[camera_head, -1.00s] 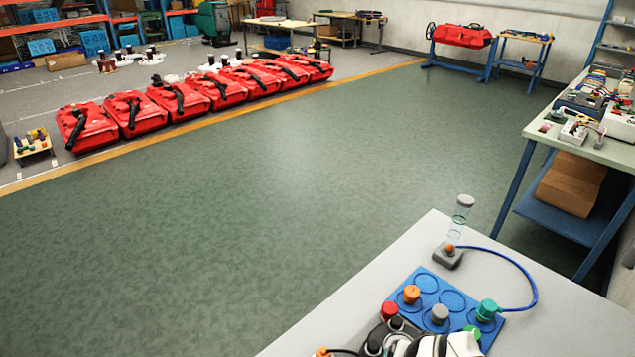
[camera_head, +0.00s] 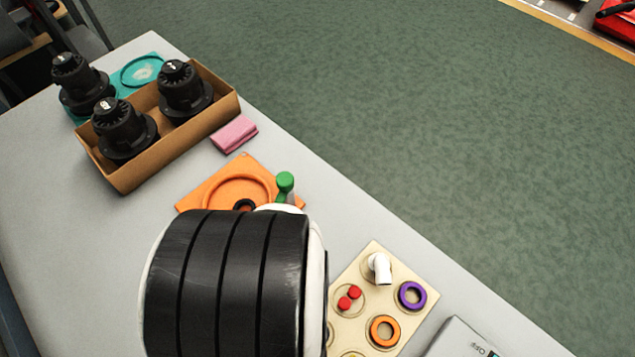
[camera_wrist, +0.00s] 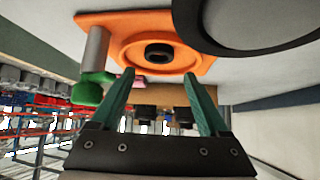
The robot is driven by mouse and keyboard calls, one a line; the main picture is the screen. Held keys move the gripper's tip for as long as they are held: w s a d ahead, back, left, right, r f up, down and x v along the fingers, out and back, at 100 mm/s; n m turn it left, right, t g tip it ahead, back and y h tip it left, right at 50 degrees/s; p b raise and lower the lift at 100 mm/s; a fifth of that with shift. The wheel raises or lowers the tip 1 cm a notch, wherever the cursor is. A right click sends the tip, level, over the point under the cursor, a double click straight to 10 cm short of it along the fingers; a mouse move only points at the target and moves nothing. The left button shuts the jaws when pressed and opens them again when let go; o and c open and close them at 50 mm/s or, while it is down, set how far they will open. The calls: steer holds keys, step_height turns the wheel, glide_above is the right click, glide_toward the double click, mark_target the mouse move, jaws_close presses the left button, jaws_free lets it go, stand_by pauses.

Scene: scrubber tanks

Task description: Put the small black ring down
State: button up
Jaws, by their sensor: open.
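The small black ring (camera_wrist: 158,51) lies in the middle of the round recess of an orange plate (camera_wrist: 190,25). In the head view the ring (camera_head: 244,205) shows only in part, and the orange plate (camera_head: 209,190) is partly hidden by my arm. A green-topped post (camera_head: 284,183) stands at the plate's edge. My gripper (camera_wrist: 164,75) is open in the wrist view, its two green fingers apart with nothing between them. The ring lies beyond the fingertips and looks apart from them. My gripper is hidden behind my arm in the head view.
A cardboard box (camera_head: 218,113) with black motor-like parts stands at the upper left, next to a pink block (camera_head: 234,134). A beige board (camera_head: 362,325) with rings and fittings lies right of my arm. The grey tabletop (camera_head: 50,215) is clear at left.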

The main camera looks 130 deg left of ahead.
steer(key=x, duration=0.7)
steer(key=shift+s+a+f, duration=0.1)
steer(key=shift+s+f, duration=0.05)
steer(key=shift+s, duration=0.05)
steer(key=c, duration=1.2)
